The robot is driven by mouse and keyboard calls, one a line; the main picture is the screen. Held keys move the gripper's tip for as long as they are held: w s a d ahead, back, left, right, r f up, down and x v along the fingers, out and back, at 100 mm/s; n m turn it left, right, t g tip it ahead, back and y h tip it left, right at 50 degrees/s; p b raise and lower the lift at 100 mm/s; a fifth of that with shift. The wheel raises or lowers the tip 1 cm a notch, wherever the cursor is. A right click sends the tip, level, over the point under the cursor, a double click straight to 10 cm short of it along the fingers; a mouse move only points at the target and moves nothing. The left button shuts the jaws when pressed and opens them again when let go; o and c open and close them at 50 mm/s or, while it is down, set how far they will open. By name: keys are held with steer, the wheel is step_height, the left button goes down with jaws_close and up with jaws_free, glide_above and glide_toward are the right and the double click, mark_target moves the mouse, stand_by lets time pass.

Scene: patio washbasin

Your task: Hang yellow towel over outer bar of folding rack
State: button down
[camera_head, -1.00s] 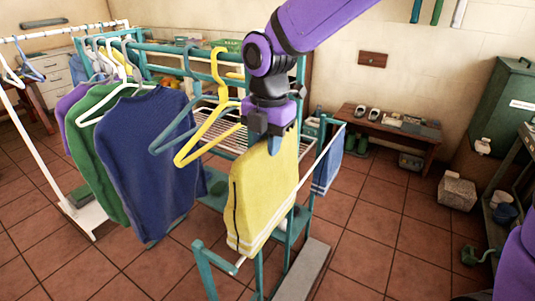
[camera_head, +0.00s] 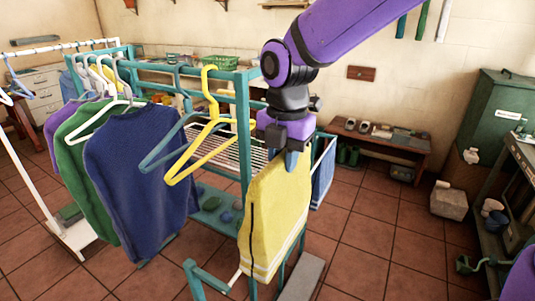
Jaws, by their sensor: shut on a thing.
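The yellow towel (camera_head: 272,222) hangs down from my gripper (camera_head: 290,158), with a dark stripe along its left side and pale bands near its lower edge. My gripper is shut on the towel's top edge, pointing down. The towel is in front of the folding rack's (camera_head: 208,279) teal frame and covers much of its outer bar. A short pale piece of bar (camera_head: 235,278) shows at the towel's lower left. I cannot tell whether the towel touches the bar. A blue towel (camera_head: 322,172) hangs on the rack behind.
Just left, a teal clothes rail holds a yellow hanger (camera_head: 207,135), a blue-grey hanger (camera_head: 165,140) and a navy sweater (camera_head: 140,180). A wooden bench (camera_head: 385,143) with shoes stands behind.

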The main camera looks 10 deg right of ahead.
steer(key=s+d, duration=0.7)
steer(key=d, duration=0.2)
steer(key=shift+r, duration=0.35)
steer(key=shift+w, duration=0.1)
stand_by(0.6)
